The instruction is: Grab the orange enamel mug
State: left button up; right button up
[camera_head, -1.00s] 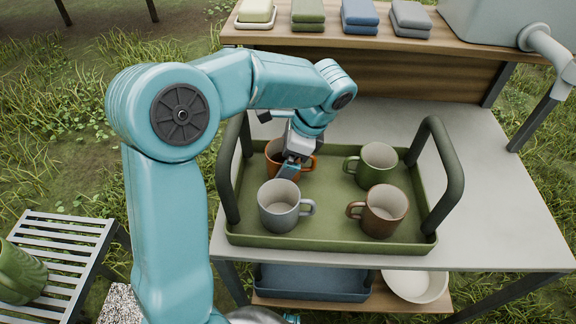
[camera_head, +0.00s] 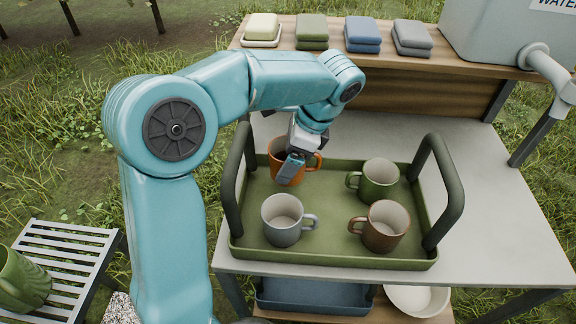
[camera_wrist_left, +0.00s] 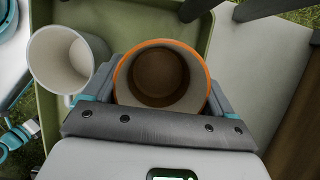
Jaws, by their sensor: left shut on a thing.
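The orange enamel mug (camera_head: 284,172) is at the back left of the green tray (camera_head: 333,258), its handle toward the right. In the head view it looks slightly raised above the tray floor. My left gripper (camera_head: 292,168) is shut on it from above and partly hides it. In the left wrist view the orange mug (camera_wrist_left: 162,74) sits upright between the fingers, with its orange rim and pale inside showing.
A grey mug (camera_head: 283,222), a green mug (camera_head: 378,181) and a brown mug (camera_head: 382,229) stand in the tray. Tall dark handles (camera_head: 442,195) rise at both tray ends. Folded cloths (camera_head: 361,35) lie on the shelf behind. The table right of the tray is clear.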

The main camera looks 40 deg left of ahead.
pick_arm(q)
notch_tip(320, 180, up, 15)
jog(key=p, duration=0.3)
jog(key=shift+p, duration=0.4)
